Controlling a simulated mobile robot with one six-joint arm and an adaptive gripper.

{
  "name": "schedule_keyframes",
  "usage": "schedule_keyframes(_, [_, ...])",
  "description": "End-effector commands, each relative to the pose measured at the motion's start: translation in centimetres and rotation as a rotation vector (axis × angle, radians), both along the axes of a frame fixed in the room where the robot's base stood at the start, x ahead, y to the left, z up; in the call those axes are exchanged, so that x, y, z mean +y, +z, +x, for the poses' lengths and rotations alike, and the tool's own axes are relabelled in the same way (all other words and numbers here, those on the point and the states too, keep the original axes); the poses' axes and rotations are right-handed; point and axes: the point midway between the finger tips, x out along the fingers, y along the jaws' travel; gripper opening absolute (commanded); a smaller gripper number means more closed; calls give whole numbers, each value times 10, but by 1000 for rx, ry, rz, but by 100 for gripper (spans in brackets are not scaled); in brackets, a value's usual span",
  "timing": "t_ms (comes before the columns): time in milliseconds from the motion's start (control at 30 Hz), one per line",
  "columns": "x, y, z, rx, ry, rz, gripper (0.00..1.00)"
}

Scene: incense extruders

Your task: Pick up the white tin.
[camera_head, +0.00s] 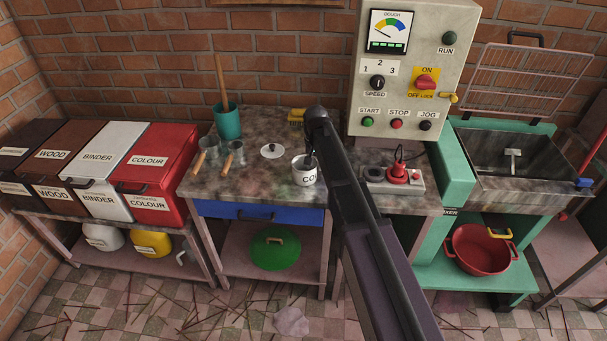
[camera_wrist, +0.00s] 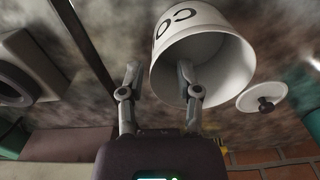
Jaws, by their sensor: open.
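The white tin (camera_head: 302,178) stands upright and open-topped on the mottled worktop, with black letters starting "CO" on its side. In the wrist view the tin (camera_wrist: 205,22) shows its open mouth. My gripper (camera_wrist: 160,74) is open at the tin's rim. One finger overlaps the mouth and seems to reach inside; the other is outside the wall, so the near wall lies between them. I cannot tell whether either finger touches it. In the head view my gripper (camera_head: 311,156) is small and partly hidden by my arm.
A white lid with a dark knob (camera_head: 272,151) lies left of the tin. A red-buttoned switch box (camera_head: 396,176) is to the right. A control cabinet (camera_head: 412,70) rises behind.

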Motion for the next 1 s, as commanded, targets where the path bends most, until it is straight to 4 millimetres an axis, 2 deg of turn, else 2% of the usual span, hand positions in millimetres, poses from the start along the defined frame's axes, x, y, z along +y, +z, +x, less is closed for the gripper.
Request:
schedule_keyframes(600, [-2, -46, 2, 0, 0, 0, 44])
schedule_keyframes(1000, [-2, -48, 2, 0, 0, 0, 44])
